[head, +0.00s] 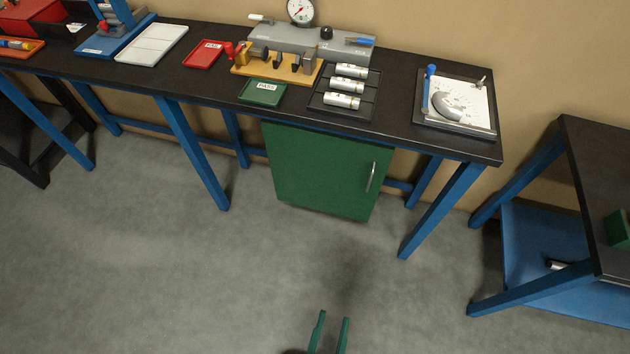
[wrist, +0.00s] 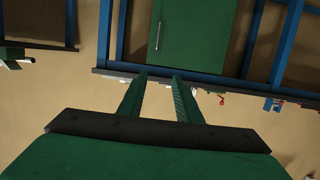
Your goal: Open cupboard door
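The green cupboard (head: 318,170) hangs under the black workbench in the middle of the head view. Its door looks shut, with a silver vertical handle (head: 370,177) near the right edge. In the wrist view, which is upside down, the cupboard door (wrist: 195,35) is at the top and its handle (wrist: 159,36) is left of centre. My gripper (head: 330,314) is at the bottom of the head view, well in front of the cupboard and apart from it. Its two green fingers (wrist: 158,78) are spread with nothing between them.
The black workbench (head: 400,132) has blue legs on both sides of the cupboard. A fixture board (head: 457,104) and several trays lie on top. Another table (head: 590,170) with a blue lower shelf (head: 530,240) stands at the right. The grey floor before the cupboard is clear.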

